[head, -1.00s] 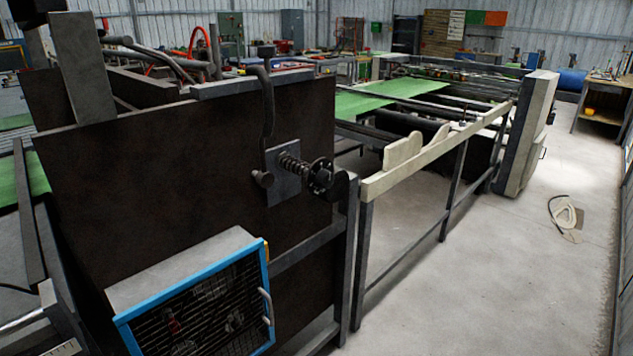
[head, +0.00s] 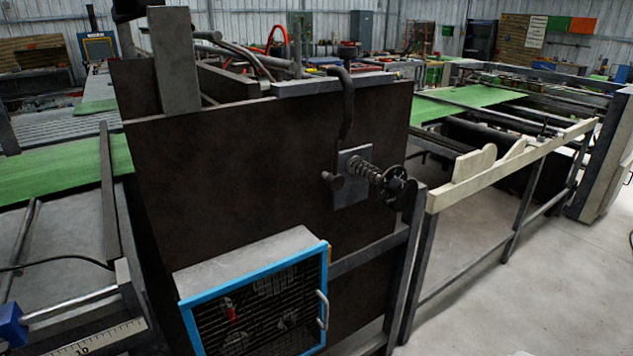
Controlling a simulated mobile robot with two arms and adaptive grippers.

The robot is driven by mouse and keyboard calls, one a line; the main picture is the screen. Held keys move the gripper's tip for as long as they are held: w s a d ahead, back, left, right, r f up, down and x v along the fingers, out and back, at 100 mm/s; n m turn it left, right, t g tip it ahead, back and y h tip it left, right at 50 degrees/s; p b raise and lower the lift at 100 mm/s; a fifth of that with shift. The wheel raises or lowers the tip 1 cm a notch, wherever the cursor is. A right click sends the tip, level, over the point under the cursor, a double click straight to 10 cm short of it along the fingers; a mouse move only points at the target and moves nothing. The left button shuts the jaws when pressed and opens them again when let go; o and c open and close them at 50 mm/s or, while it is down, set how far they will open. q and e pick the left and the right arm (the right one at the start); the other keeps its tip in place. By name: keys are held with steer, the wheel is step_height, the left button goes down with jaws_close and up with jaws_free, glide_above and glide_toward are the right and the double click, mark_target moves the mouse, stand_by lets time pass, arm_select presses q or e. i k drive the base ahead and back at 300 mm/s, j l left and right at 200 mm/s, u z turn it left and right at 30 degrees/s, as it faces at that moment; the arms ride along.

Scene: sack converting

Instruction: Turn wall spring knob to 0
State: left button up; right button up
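The spring knob (head: 398,187) is a dark round handwheel at the end of a coiled spring (head: 364,169). It sticks out from a grey plate (head: 352,195) on the dark brown side panel of the machine (head: 240,180), right of the middle of the head view. A second small dark round knob (head: 332,181) sits on the left edge of the plate, below a bent dark lever (head: 346,110). No numbers or pointer on the spring knob can be read at this distance. Neither of my grippers shows in the head view.
A blue-framed box with a black grille (head: 262,305) juts out low on the panel. A rail frame with a cream top bar (head: 510,165) runs back to the right. Grey floor (head: 500,305) lies open at the lower right. A ruler strip (head: 100,340) shows lower left.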

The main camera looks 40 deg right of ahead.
mark_target(397, 187)
steer(key=l+u, duration=0.85)
steer(key=l, duration=0.15)
steer(key=k+l+u, duration=0.15)
steer(key=l+u, duration=0.3)
steer(key=k+l+u, duration=0.2)
steer(key=l+u, duration=0.25)
